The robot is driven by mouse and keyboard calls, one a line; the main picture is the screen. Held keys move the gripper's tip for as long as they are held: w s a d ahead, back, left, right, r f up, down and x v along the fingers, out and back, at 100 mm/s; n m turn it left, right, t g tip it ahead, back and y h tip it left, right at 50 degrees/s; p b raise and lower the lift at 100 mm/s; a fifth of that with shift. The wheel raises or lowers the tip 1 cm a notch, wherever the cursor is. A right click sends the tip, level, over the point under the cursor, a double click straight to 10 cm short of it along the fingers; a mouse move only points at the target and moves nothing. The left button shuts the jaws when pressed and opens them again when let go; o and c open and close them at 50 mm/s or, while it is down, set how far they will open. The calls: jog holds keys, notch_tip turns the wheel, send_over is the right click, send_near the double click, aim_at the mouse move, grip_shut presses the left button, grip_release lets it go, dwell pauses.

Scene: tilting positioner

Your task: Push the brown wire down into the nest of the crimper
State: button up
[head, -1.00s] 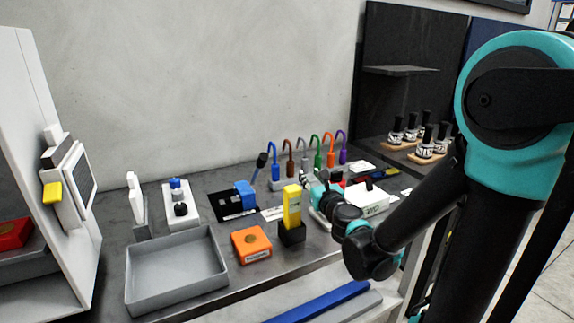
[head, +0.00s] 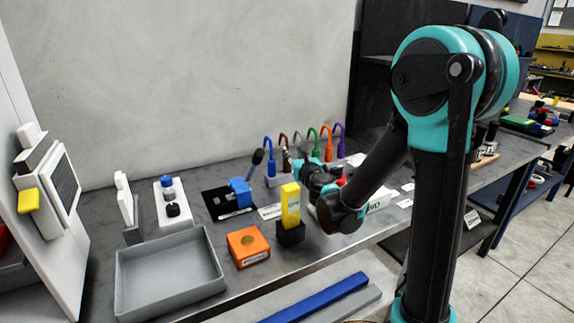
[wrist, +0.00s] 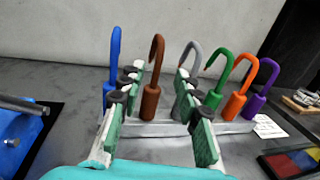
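The brown wire (wrist: 152,100), a hooked piece with a thick lower grip, stands upright in a pale rack (wrist: 135,129). It also shows in the head view (head: 285,142), partly hidden by my arm. My gripper (wrist: 158,82) is open, with its green-padded fingers on either side of the brown wire in the wrist view. The left finger is closer to the wire; I cannot tell whether they touch. The crimper appears to be the blue block (head: 240,191) with a black-tipped lever on a black mat, left of the rack; it shows at the wrist view's left edge (wrist: 14,135).
A blue wire (wrist: 114,75) and a grey wire (wrist: 188,70) stand close on either side of the brown one. Green, orange and purple wires stand further right. A yellow block (head: 290,205), an orange box (head: 248,246) and a grey tray (head: 170,270) stand in front.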

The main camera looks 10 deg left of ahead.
aim_at(287, 145)
jog(key=shift+x, duration=3.6)
jog(key=shift+f, duration=0.1)
grip_shut()
